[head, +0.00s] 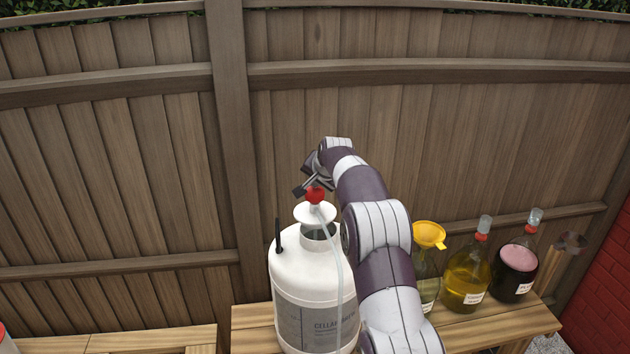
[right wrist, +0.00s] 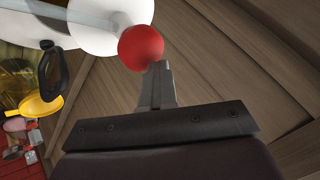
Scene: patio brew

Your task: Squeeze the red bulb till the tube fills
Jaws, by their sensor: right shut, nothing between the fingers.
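The red bulb (head: 315,195) sits on top of a white disc cap (head: 314,213) above the neck of a white keg (head: 300,278). A clear tube (head: 336,255) runs down from the cap along the keg's front. My right gripper (head: 300,190) is shut and empty, right beside the bulb at its upper left. In the right wrist view the red bulb (right wrist: 141,47) is just past the shut fingertips (right wrist: 157,68); I cannot tell whether they touch it. The tube (right wrist: 70,12) shows pale there. My left gripper is not in view.
A wooden bench (head: 470,330) carries the keg and several glass bottles. A yellow funnel (head: 429,235) sits in one bottle; a yellow-liquid jug (head: 466,280) and a dark jug (head: 514,272) stand farther right. A wooden fence (head: 130,150) rises close behind.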

